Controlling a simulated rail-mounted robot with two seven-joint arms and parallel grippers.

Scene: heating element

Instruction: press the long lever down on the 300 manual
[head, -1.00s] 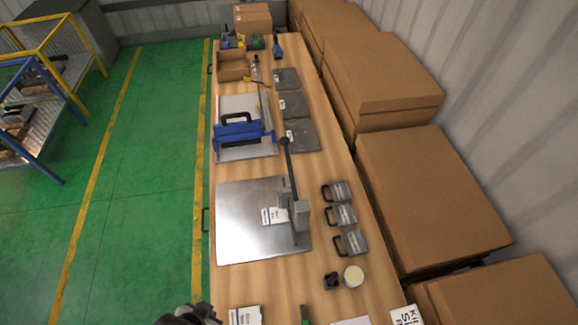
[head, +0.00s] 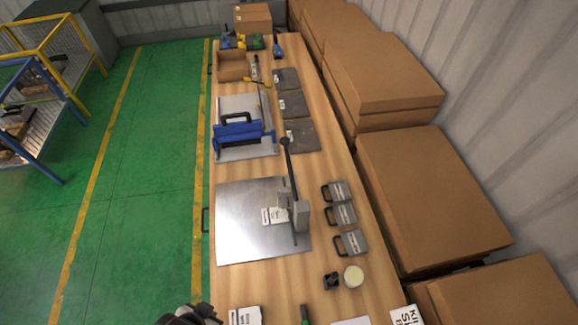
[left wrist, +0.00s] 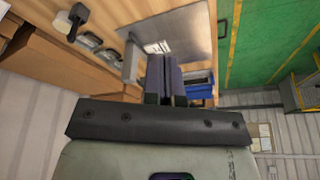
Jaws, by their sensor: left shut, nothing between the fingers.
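A device with a square, shiny metal plate (head: 245,240) sits on the wooden workbench in the head view. A grey block (head: 301,214) stands at its right side. A long dark lever (head: 291,175) runs from there to a black knob (head: 284,141) and looks raised. The label is too small to read. My left gripper (head: 195,314) shows only partly at the bottom edge of the head view, well apart from the lever. In the left wrist view its fingers (left wrist: 164,62) are shut and empty, with the metal plate (left wrist: 190,28) beyond them. My right gripper is out of view.
A blue-barred device (head: 240,133) stands farther along the workbench (head: 345,225). Several grey handled blocks (head: 345,213), a black part (head: 331,281) and a pale round item (head: 354,275) lie right of the plate. Cardboard boxes (head: 430,195) line the right side.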

